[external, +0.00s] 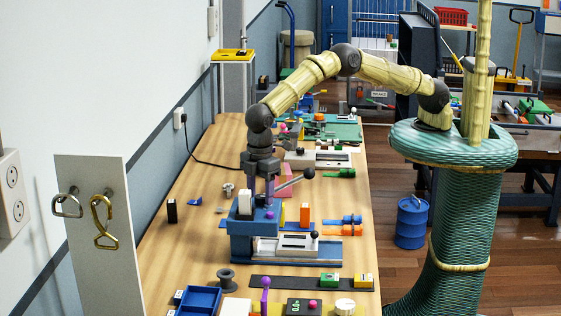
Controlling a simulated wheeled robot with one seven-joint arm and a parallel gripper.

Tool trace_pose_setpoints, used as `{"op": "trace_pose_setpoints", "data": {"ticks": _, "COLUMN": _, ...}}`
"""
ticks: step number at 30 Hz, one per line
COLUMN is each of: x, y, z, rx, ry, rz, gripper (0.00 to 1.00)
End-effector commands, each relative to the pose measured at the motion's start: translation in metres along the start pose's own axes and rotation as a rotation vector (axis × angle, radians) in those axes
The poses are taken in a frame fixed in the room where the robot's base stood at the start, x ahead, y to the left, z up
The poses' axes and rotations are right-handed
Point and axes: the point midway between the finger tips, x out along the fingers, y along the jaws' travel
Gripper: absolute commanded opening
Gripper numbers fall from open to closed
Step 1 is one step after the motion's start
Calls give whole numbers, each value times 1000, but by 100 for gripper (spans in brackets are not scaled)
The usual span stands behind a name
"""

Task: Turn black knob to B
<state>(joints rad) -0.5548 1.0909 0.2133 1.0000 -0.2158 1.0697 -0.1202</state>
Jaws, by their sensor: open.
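Several black knobs show in the external view, and I cannot tell which is the task's knob or see any letter B. One small black knob (314,235) sits at the right end of a white slotted plate on the blue stand's base. Another black ball (309,173) tips a grey lever slanting up to the right. A third dark knob (299,150) is on a pale slotted plate farther back. My gripper (262,196) points down over the blue stand (242,229), open, left of the lever's ball. The stand and lever crowd the fingertips, and contact cannot be told.
An orange block (305,214), orange and blue clamps, a blue tray (198,301), a dark spool (227,280) and a dark strip (300,282) lie around. A white panel with metal rings (98,235) stands at the left. The tabletop (185,240) left of the stand is mostly clear.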

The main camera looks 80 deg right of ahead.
Motion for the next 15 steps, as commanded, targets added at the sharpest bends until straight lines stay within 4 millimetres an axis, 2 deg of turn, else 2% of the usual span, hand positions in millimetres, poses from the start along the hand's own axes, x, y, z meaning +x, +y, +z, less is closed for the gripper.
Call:
{"op": "trace_pose_setpoints", "data": {"ticks": 5, "x": -13, "y": 0, "z": -1, "rx": 0, "ry": 4, "rz": 1, "gripper": 52}}
{"op": "trace_pose_setpoints", "data": {"ticks": 15, "x": -77, "y": 0, "z": -1, "rx": 0, "ry": 7, "rz": 2, "gripper": 52}}
